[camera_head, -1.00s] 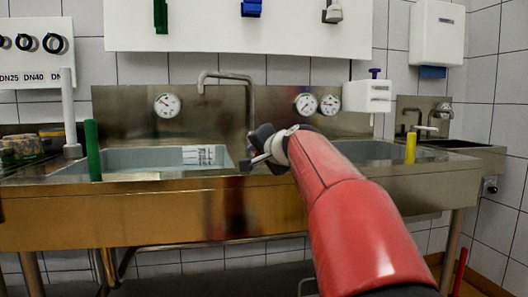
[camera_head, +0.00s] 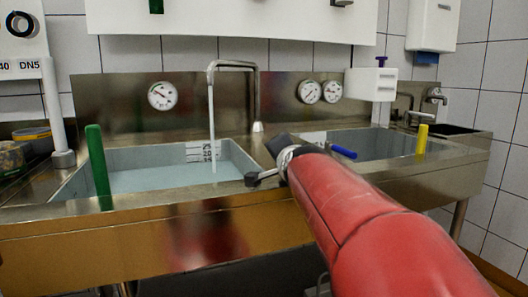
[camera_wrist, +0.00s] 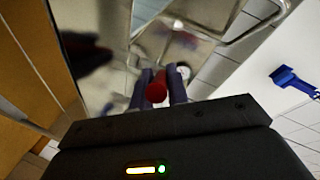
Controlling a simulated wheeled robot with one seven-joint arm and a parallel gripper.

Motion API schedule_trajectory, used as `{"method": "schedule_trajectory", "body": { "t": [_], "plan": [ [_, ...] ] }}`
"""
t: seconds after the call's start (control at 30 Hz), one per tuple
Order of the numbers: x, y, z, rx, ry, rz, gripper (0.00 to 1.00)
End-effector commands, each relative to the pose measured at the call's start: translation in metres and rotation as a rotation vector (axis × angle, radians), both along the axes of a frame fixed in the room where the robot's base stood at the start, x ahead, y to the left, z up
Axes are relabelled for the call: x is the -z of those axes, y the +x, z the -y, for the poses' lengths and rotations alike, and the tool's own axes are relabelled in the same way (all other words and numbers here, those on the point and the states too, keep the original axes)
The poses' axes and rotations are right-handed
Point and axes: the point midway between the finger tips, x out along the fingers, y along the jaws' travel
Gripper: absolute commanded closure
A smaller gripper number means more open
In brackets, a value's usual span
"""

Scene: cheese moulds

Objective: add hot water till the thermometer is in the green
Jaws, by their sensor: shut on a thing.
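In the wrist view, my gripper (camera_wrist: 157,76) is shut on a red handle (camera_wrist: 157,91), its two fingers on either side of it. In the head view, my arm hides most of the gripper (camera_head: 276,150) and the red handle. A stream of water (camera_head: 211,130) runs from the steel spout (camera_head: 233,65) into the left basin (camera_head: 75,182), where pale water (camera_head: 150,181) lies below a marked level scale (camera_head: 203,152). A round dial (camera_head: 162,95) is on the splashback above the basin; two more dials, left (camera_head: 309,91) and right (camera_head: 332,91), are farther right. No green band is readable.
A blue handle (camera_head: 342,152) lies just right of my gripper. A green upright bar (camera_head: 98,165) stands at the left basin's front, and a yellow one (camera_head: 422,139) at the right basin (camera_head: 385,141). A white pipe (camera_head: 53,110) stands at left.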

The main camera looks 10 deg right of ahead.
Motion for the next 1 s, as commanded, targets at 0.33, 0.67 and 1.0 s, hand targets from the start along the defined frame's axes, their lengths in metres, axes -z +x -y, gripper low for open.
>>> {"method": "schedule_trajectory", "body": {
  "t": [0.33, 0.67, 1.0],
  "plan": [
    [0.001, 0.000, -0.001, 0.000, 0.002, 0.000, 1.00],
    [0.000, 0.000, -0.001, -0.001, 0.001, 0.000, 0.62],
    [-0.004, -0.027, -0.004, -0.002, -0.001, 0.002, 0.62]
  ]
}}
